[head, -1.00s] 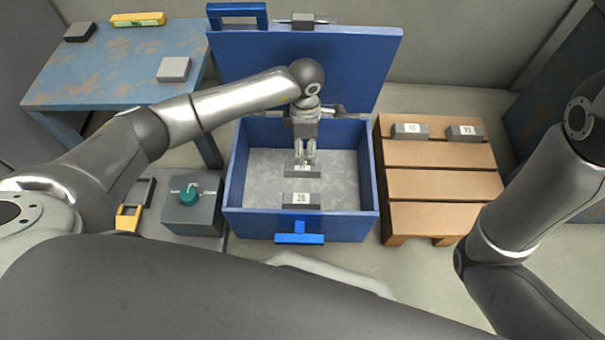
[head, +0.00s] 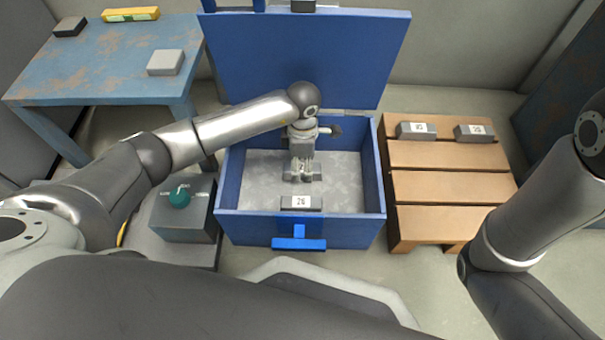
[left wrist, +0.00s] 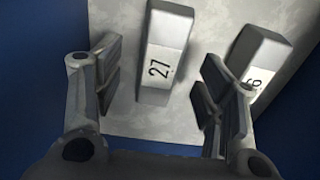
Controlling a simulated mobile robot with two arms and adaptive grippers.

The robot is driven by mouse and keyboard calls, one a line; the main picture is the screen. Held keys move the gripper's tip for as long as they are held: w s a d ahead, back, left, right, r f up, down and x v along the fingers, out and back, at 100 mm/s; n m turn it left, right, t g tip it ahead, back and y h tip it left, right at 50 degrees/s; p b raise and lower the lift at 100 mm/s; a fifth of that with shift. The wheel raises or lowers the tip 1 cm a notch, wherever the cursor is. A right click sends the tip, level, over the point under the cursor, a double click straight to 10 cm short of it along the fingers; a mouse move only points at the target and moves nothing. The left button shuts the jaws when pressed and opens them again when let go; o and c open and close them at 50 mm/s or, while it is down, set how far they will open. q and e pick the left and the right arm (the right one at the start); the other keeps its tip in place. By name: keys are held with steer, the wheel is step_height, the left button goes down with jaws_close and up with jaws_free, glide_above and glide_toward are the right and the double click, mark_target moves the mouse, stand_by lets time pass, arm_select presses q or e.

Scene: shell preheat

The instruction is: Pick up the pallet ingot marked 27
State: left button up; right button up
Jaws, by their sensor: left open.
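The ingot marked 27 (left wrist: 166,55) is a grey block with a white label. It lies inside the blue box, not on the pallet; in the head view it is partly hidden behind my left gripper's fingers (head: 301,172). My left gripper is open and points down into the box. In the left wrist view its fingers (left wrist: 160,95) stand apart on either side of the 27 ingot, with gaps visible on both sides. A second ingot, marked 26 (head: 301,203), lies nearer the box front; it shows at right in the wrist view (left wrist: 260,55). My right gripper is out of view.
The blue box (head: 231,190) has its lid (head: 305,60) raised behind. A wooden pallet (head: 450,185) at right bears two labelled ingots (head: 416,130) (head: 474,133). A blue table (head: 110,75) stands at left. A grey unit with a green knob (head: 180,197) is left of the box.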

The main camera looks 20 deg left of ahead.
arm_select(q)
step_height(320, 180, down, 3)
steer(key=shift+r+b, duration=0.2)
steer(key=shift+b, duration=0.45)
steer(key=shift+r, duration=0.1)
steer(key=shift+c, duration=0.5)
steer(key=c, duration=1.3)
steer(key=shift+r, duration=0.1)
